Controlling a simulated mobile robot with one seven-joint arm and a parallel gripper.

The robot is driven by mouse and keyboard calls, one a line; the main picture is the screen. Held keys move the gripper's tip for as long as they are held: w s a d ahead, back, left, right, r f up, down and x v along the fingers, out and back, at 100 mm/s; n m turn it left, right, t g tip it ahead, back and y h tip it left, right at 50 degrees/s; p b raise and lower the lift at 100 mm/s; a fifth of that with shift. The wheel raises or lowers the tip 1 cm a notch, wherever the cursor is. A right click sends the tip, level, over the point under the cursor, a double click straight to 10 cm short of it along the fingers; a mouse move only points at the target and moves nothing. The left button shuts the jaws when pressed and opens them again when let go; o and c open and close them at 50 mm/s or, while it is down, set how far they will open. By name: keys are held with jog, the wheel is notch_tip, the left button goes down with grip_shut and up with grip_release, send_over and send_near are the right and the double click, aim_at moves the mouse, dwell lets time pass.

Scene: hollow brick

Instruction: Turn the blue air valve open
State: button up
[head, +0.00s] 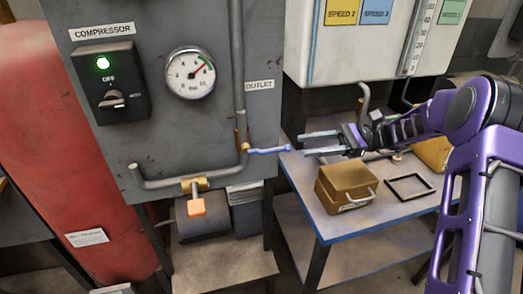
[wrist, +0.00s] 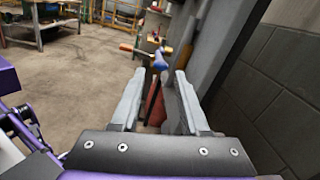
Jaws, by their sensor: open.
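The blue valve lever (head: 268,150) sticks out roughly level to the right from a brass fitting (head: 242,148) on the outlet pipe, near the lower right edge of the grey compressor panel. In the wrist view the blue lever (wrist: 160,63) shows end-on, just past and between the fingertips. My gripper (head: 305,143) is open and empty, to the right of the lever's tip, with its fingers pointing left towards it. My gripper also shows in the wrist view (wrist: 160,73). I see no contact between fingers and lever.
The panel carries a gauge (head: 190,74) and a switch box (head: 110,83) with a lit green lamp. A brown box (head: 345,187) and a black frame (head: 410,188) lie on the blue-edged table (head: 345,226) below my gripper.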

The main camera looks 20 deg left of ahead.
aim_at(261, 152)
jog(key=x, duration=1.2)
jog(key=shift+s+a+b, duration=0.1)
jog(key=shift+a+b, duration=0.05)
jog(key=shift+b, duration=0.15)
grip_shut()
jog(key=shift+f, duration=0.1)
dwell(0.7)
